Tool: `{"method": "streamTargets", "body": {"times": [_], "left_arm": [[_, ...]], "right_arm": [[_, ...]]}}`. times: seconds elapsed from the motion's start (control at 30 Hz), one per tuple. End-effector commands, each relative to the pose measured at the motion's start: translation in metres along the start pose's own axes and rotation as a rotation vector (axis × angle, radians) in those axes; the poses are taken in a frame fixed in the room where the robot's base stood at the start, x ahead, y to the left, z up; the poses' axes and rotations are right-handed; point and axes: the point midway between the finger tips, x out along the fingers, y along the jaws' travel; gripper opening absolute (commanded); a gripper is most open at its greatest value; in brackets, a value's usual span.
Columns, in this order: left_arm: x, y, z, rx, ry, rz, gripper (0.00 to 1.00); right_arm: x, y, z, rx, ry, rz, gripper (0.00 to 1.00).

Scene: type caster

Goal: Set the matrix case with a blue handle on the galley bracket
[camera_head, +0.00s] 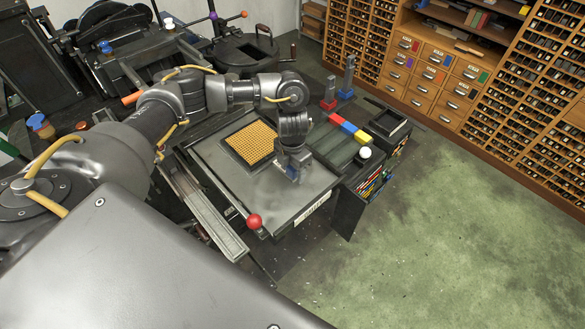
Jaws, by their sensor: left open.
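A gold grid in a dark square frame (251,142), which looks like a matrix case, lies on a flat grey machine plate (235,187). No blue handle shows clearly on it. My left gripper (289,171) points down over the plate, just right of the grid; it is open, and I see nothing held. A small bluish patch shows by its fingertips, too small to identify. Right of the plate, a blue block (336,118) lies in line with a red and a yellow one on a greenish tray (328,143). I cannot tell which part is the galley bracket. My right gripper is out of view.
A red ball knob (254,221) stands at the plate's front edge. A white knob (365,153) is beside the tray. Two small upright posts, one with a red base (328,103) and one with a blue base (346,94), stand behind. The green floor (460,220) at right is clear.

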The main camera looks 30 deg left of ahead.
Motion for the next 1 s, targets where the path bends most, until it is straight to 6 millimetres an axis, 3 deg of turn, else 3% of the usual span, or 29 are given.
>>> {"method": "streamTargets", "body": {"times": [0.27, 0.7, 1.0], "left_arm": [[-0.015, 0.001, 0.002, 0.002, -0.005, 0.002, 0.56], [-0.095, 0.001, 0.001, 0.002, -0.004, 0.004, 0.56], [-0.119, 0.000, 0.000, 0.000, 0.000, 0.002, 0.56]], "right_arm": [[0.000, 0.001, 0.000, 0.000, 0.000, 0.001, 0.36], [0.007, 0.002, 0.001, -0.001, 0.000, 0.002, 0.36], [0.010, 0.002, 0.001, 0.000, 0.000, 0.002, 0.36]]}}
